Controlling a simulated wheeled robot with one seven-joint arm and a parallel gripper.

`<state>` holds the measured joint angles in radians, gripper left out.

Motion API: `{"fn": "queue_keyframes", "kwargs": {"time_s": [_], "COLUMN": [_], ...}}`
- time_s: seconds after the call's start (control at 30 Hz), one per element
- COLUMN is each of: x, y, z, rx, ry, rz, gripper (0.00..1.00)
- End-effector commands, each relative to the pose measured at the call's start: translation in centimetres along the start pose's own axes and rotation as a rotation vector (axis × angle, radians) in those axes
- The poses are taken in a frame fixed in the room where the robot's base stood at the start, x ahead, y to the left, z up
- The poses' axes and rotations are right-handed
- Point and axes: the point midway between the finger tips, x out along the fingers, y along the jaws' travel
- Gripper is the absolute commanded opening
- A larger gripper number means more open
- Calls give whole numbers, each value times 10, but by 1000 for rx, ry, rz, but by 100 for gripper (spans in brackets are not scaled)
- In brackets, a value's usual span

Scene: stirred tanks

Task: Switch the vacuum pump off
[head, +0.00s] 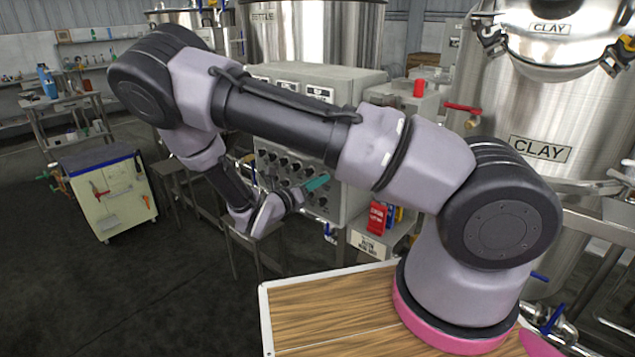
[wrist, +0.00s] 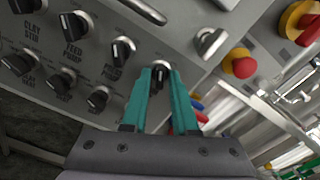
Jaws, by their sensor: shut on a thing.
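The grey control panel (head: 340,200) stands beyond my arm in the head view, with rows of black rotary knobs on its front. In the wrist view, my gripper (wrist: 160,72) has its two teal fingers closed around one black knob (wrist: 160,78) on the panel (wrist: 190,15). The knob's label is hidden or unreadable, so I cannot confirm that it is the vacuum pump switch. A knob labelled feed pump (wrist: 75,25) sits to the left, and another knob (wrist: 122,49) is nearer. In the head view, my gripper (head: 318,184) reaches the panel front, and its fingertips are small.
Red buttons on yellow bases (wrist: 238,63) are at the right in the wrist view. A metal key-like switch (wrist: 211,41) is near the held knob. A steel clay tank (head: 570,110) stands at right, a tool cart (head: 110,200) at left.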

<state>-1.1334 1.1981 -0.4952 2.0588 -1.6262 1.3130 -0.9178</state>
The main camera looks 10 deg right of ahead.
Motion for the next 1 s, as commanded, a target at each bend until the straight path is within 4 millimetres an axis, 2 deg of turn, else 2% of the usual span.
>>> {"fn": "queue_keyframes", "kwargs": {"time_s": [0.67,0.7,0.73,1.0], "x": [-1,-1,-1,0], "y": [1,0,0,0], "z": [0,0,0,0], "rx": [-67,-67,-67,-66], "ry": [1,1,1,0], "rz": [2,2,2,1], "gripper": [0,35,42,42]}}
